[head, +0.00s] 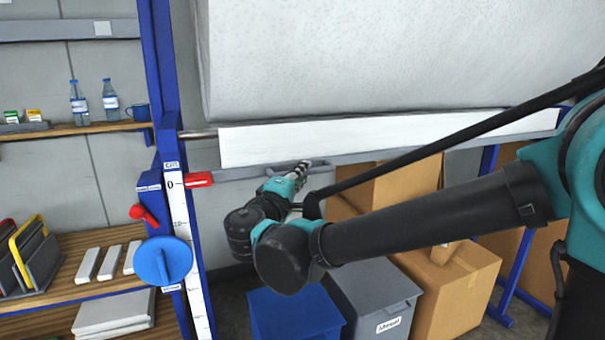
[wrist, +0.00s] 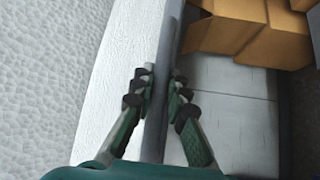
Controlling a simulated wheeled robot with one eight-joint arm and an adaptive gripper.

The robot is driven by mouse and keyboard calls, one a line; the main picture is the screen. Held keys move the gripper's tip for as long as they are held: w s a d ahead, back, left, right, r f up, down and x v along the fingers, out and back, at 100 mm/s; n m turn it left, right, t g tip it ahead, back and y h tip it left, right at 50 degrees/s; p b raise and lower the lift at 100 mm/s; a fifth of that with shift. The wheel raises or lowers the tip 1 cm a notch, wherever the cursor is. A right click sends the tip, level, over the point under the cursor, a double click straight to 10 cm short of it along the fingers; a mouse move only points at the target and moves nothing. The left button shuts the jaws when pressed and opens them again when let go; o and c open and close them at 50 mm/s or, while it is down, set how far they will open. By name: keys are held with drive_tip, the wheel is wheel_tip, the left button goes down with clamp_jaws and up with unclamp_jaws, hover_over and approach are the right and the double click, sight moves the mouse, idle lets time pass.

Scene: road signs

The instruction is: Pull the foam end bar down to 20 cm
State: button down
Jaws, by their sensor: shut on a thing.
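A large white foam roll (head: 400,60) hangs at the top, with a white foam sheet (head: 240,148) below it. A grey end bar (head: 240,173) runs along the sheet's lower edge. A red pointer (head: 199,180) at its left end sits close to the 0 mark of the white vertical scale (head: 177,208). My gripper (head: 304,168) is at the bar, left of its middle. In the wrist view my gripper (wrist: 160,88) is shut on the grey bar (wrist: 163,75), one finger on each side. The foam sheet (wrist: 115,85) lies left of the bar there.
A blue bin (head: 295,315) and a grey bin (head: 375,300) stand below the bar. Cardboard boxes (head: 450,290) are stacked at the right. A blue post (head: 160,80) carries a red lever (head: 143,214) and a blue disc (head: 164,261). Shelves (head: 70,130) are at the left.

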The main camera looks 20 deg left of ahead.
wheel_tip(320, 180, down, 20)
idle(0.6)
drive_tip(key=c, duration=1.5)
unclamp_jaws()
drive_tip(key=s, duration=0.4)
drive_tip(key=s+f, duration=0.1)
drive_tip(key=s, duration=0.7)
drive_tip(key=shift+a+f, duration=0.15)
drive_tip(key=shift+f, duration=0.15)
drive_tip(key=shift+w, duration=0.15)
